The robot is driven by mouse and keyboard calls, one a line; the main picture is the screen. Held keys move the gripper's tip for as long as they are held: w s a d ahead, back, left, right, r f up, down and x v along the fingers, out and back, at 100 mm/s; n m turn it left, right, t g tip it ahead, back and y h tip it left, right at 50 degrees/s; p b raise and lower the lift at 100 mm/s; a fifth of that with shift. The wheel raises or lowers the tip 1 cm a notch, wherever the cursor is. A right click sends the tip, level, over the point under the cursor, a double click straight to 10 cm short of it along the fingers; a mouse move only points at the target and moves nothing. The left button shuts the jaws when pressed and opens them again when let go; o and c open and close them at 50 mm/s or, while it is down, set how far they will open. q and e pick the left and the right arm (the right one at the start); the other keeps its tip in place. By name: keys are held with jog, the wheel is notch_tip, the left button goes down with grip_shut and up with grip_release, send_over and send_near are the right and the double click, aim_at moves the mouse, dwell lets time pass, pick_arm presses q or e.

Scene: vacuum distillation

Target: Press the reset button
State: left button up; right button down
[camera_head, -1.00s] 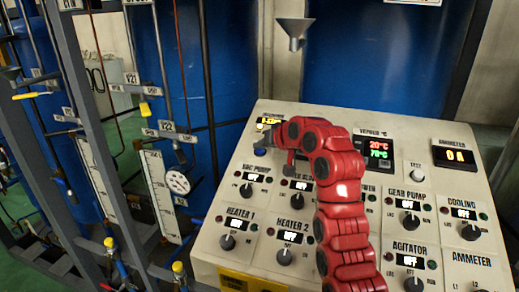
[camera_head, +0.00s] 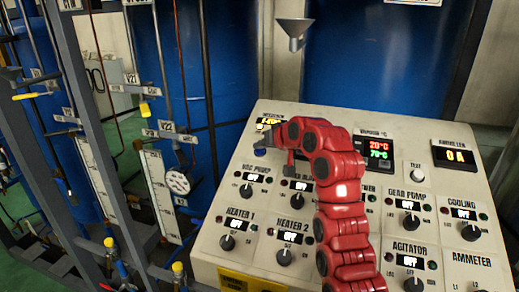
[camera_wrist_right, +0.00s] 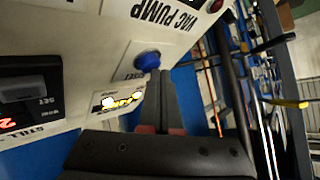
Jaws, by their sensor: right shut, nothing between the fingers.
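The reset button is a round blue button (camera_wrist_right: 147,60) on a white plate in the right wrist view, with a partly readable "RESET" label beside it. In the head view the blue button (camera_head: 260,151) shows at the upper left of the control panel (camera_head: 215,258), below a small lit display. My right gripper (camera_wrist_right: 161,76) is shut and empty. Its fingertips are right at the button's edge in the wrist view; I cannot tell whether they touch it. In the head view the right gripper (camera_head: 267,140) is small and dark beside the button. My left gripper is not in view.
The panel has several knobs with displays, a white test button (camera_head: 417,175), a temperature display (camera_head: 378,155) and an ammeter display (camera_head: 456,156). A grey frame post (camera_head: 85,120) with valves, pipes and a gauge (camera_head: 178,181) stands left. Blue tanks (camera_head: 385,50) stand behind.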

jog(key=shift+f, duration=0.15)
dwell(0.4)
jog(key=shift+w+f+b, duration=0.1)
jog(key=shift+f+b, duration=0.25)
jog(key=shift+b, duration=0.1)
jog(key=shift+r, duration=0.35)
jog(key=shift+s+a+r, duration=0.1)
jog(key=shift+s+r, duration=0.2)
jog(key=shift+r, duration=0.55)
jog(key=shift+s+a+r, duration=0.1)
jog(key=shift+s+r, duration=0.15)
jog(key=shift+r, duration=0.4)
jog(key=shift+s+a+r, duration=0.1)
jog(key=shift+s+r, duration=0.2)
jog(key=shift+r, duration=0.4)
jog(key=shift+s+a+r, duration=0.1)
jog(key=shift+s+r, duration=0.15)
jog(key=shift+r, duration=0.4)
